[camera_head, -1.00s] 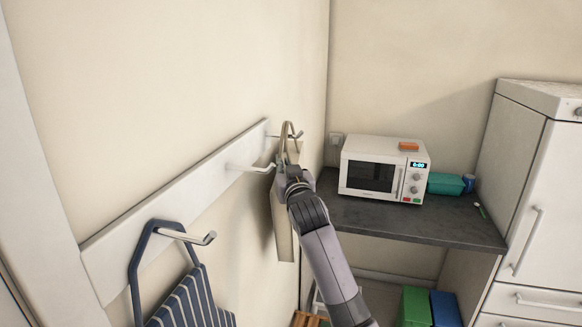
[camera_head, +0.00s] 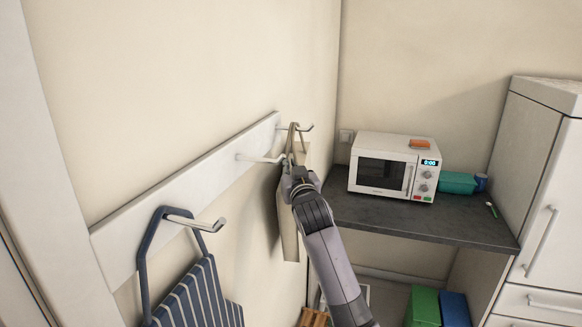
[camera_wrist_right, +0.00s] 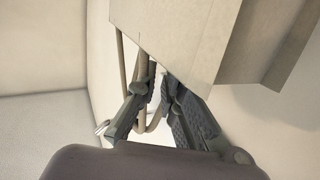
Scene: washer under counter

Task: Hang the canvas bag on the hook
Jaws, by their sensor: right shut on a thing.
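The beige canvas bag (camera_head: 289,225) hangs beside the far end of the white hook rail (camera_head: 190,186). Its handle loop (camera_head: 292,140) stands up at the far hook (camera_head: 306,128); I cannot tell whether the loop is around the hook or just beside it. My right gripper (camera_head: 295,172) is shut at the bag's top. In the right wrist view the bag's body (camera_wrist_right: 205,40) is at the top and the fingers (camera_wrist_right: 158,92) close around the base of a strap (camera_wrist_right: 122,58). The middle hook (camera_head: 262,158) points close to the bag. My left gripper is out of view.
A striped navy item (camera_head: 197,295) hangs on the near hook (camera_head: 205,223). A microwave (camera_head: 393,165) and a teal container (camera_head: 458,182) stand on a dark counter (camera_head: 420,222) right of my arm. Green (camera_head: 423,305) and blue (camera_head: 455,308) boxes are below. A white cabinet is at right.

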